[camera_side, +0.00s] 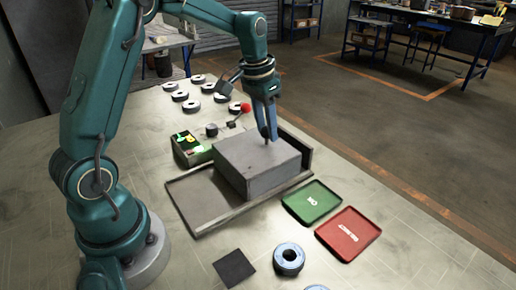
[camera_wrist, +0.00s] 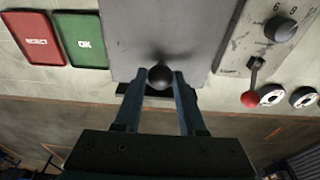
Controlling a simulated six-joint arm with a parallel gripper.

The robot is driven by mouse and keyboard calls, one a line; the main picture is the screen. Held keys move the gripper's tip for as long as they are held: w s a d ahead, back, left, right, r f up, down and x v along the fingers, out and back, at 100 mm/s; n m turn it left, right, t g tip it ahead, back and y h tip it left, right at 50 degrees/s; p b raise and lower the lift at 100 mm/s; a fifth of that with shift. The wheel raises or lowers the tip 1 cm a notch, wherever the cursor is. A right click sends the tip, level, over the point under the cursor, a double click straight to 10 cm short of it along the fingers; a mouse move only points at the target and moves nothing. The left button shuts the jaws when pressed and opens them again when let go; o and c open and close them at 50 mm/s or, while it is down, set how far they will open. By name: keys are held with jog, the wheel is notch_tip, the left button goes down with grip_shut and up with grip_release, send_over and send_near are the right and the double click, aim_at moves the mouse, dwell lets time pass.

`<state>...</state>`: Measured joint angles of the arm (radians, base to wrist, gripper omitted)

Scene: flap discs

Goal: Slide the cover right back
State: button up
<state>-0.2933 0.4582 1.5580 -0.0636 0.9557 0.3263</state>
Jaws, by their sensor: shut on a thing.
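The cover (camera_side: 255,168) is a grey box with a dark round knob (camera_wrist: 160,77) on it. It sits on a dark flat base with a raised rim (camera_side: 200,212), which lies bare on the left and front side. My gripper (camera_side: 267,138) reaches down to the cover from above and is shut on the knob. In the wrist view, my gripper's fingers (camera_wrist: 160,90) stand on both sides of the knob. What lies under the cover is hidden.
Green OK tray (camera_side: 294,193) and red tray (camera_side: 363,232) lie to the right. Several flap discs (camera_side: 180,96) stand behind.

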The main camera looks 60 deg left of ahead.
jog(key=s, duration=1.1)
jog(key=shift+s, duration=0.35)
jog(key=o, duration=1)
notch_tip(320, 180, up, 8)
dwell(0.3)
jog(key=shift+d, duration=0.1)
jog(key=shift+s+d+f+t, duration=0.35)
jog(key=shift+s+d+t, duration=0.25)
jog(key=shift+s+d, duration=0.75)
jog(key=shift+s+d+f+t, duration=0.35)
jog(key=shift+s+d+t, duration=0.4)
jog(key=shift+d, duration=0.85)
jog(key=shift+s+d+f+t, duration=0.35)
jog(key=shift+s+d+t, duration=0.1)
jog(key=shift+s+d, duration=0.95)
